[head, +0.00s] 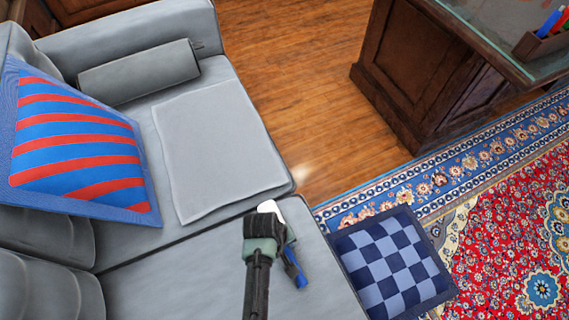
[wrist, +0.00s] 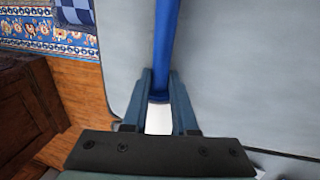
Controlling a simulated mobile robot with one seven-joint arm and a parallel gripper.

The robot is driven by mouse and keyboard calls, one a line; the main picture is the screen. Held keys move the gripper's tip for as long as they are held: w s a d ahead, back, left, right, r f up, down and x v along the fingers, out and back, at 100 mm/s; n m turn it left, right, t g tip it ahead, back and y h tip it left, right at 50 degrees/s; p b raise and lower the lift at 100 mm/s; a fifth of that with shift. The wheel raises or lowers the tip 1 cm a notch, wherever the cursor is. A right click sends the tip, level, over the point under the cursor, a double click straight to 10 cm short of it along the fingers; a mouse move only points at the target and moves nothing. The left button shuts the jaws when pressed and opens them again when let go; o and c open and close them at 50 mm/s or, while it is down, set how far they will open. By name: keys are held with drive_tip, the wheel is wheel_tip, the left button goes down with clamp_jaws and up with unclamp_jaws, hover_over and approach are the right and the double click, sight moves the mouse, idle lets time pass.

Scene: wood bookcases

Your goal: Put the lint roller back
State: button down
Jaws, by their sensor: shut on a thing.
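The lint roller has a blue handle and a white head. In the head view its white head (head: 269,207) shows past my gripper (head: 281,240), and the blue handle sticks out at the lower right. In the wrist view the blue handle (wrist: 165,45) runs up from between my fingers (wrist: 160,88), with a white part lower down between them. My gripper is shut on the roller over the front of the grey sofa seat (head: 200,275). I cannot tell how far above the seat it is. My gripper hides the roller's middle in the head view.
A grey cloth (head: 215,150), a striped cushion (head: 80,145) and a grey bolster (head: 140,72) lie on the sofa. A checkered cushion (head: 392,262) is on the patterned rug (head: 500,215). A glass-topped desk (head: 490,35) with a pen holder (head: 540,45) stands upper right. Wood floor (head: 300,90) is clear.

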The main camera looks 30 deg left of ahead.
drive_tip(key=c, duration=0.7)
unclamp_jaws()
drive_tip(key=shift+f, duration=0.1)
drive_tip(key=p+v, duration=0.5)
drive_tip(key=v, duration=0.7)
